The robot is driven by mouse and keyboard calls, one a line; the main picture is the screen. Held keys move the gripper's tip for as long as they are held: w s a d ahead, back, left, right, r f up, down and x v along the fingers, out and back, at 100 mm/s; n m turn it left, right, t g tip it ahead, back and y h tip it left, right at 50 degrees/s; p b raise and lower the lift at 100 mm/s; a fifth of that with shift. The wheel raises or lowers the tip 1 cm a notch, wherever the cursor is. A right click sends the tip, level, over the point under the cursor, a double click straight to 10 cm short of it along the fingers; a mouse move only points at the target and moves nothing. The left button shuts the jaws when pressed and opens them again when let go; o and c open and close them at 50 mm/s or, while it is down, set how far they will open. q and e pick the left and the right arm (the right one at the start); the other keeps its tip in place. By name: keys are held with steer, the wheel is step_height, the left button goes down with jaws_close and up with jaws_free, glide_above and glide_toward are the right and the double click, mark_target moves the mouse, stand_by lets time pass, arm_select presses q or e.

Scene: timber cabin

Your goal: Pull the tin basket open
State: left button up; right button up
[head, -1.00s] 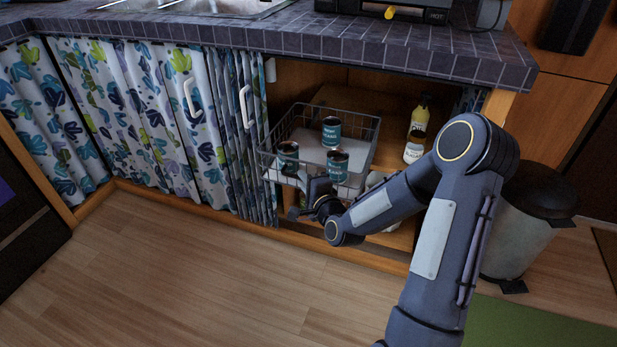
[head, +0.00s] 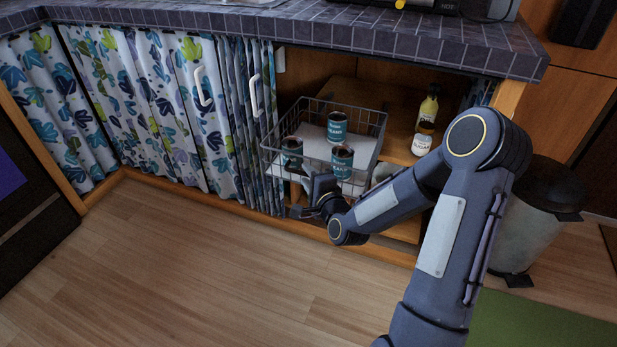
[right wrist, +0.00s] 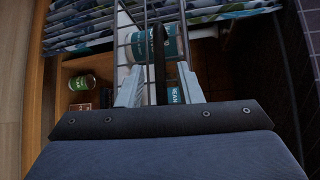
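The wire tin basket (head: 372,142) sits in the cabinet opening under the counter. It stands out past the shelf toward the room and holds three dark tins with teal labels, such as the front one (head: 342,162). My right gripper (head: 318,190) is at the basket's front, low down. In the right wrist view, the gripper's two pale fingers (right wrist: 161,82) are apart, one on each side of a dark upright bar (right wrist: 159,62) at the basket front. Gaps show between the bar and both fingers. My left gripper is out of view.
A patterned curtain (head: 150,110) with white handles is bunched left of the basket. A yellow bottle (head: 428,108) and a white jar (head: 421,144) stand on the shelf to the right. A bin (head: 525,235) stands at the right. The wooden floor in front is clear.

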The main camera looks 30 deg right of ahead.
steer(key=s+r+p, duration=0.1)
steer(key=s, duration=0.6)
steer(key=shift+s+a, duration=0.25)
steer(key=shift+s, duration=0.1)
steer(key=s+a+r+n+g+y, duration=0.2)
steer(key=s+a+r+n+g, duration=0.15)
steer(key=s+n, duration=0.35)
steer(key=s+a+r+n+g+y, duration=0.1)
steer(key=s+a+r+n+g, duration=0.15)
steer(key=s+n+g, duration=0.4)
steer(key=s+a+r+n+g+y, duration=0.15)
steer(key=s+a+n, duration=0.3)
steer(key=s, duration=0.55)
step_height(320, 180, up, 33)
steer(key=p, duration=3.3)
steer(key=shift+w+d+r+n+t+p, duration=0.15)
steer(key=shift+d+r+n+t+p, duration=0.05)
steer(key=shift+d+n+t+p, duration=0.2)
